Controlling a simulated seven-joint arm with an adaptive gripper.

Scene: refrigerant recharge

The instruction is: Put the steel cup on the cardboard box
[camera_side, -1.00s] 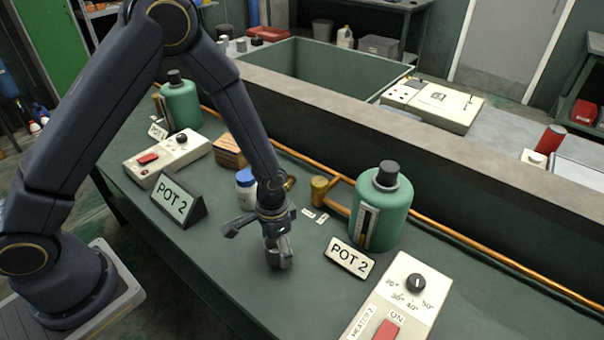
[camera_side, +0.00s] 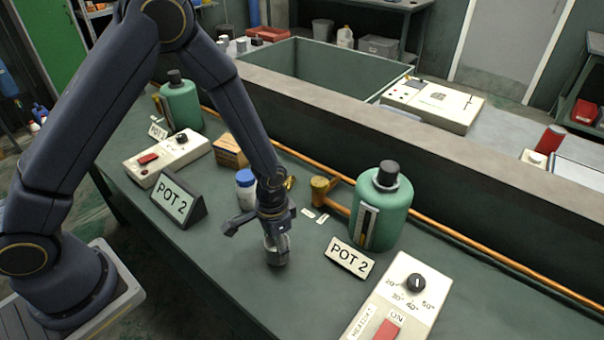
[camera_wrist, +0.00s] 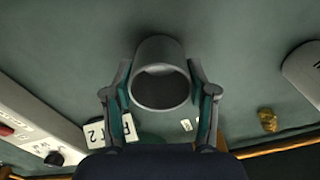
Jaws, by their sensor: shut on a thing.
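The steel cup (camera_side: 277,252) is a small grey metal cup at the front middle of the green bench. In the wrist view its round open mouth (camera_wrist: 161,88) faces the camera. My gripper (camera_wrist: 161,100) is shut on it, with one finger on each side. The side view shows my gripper (camera_side: 275,240) pointing down; I cannot tell whether the cup touches the bench. The cardboard box (camera_side: 229,151) is small and brown, farther back on the bench, partly hidden behind my arm.
A white bottle with a blue cap (camera_side: 245,190) stands between cup and box. A POT 2 sign (camera_side: 176,200) and a switch box (camera_side: 166,158) are to the left. A green canister (camera_side: 382,212), POT 2 plate (camera_side: 349,259) and heater box (camera_side: 398,300) are to the right.

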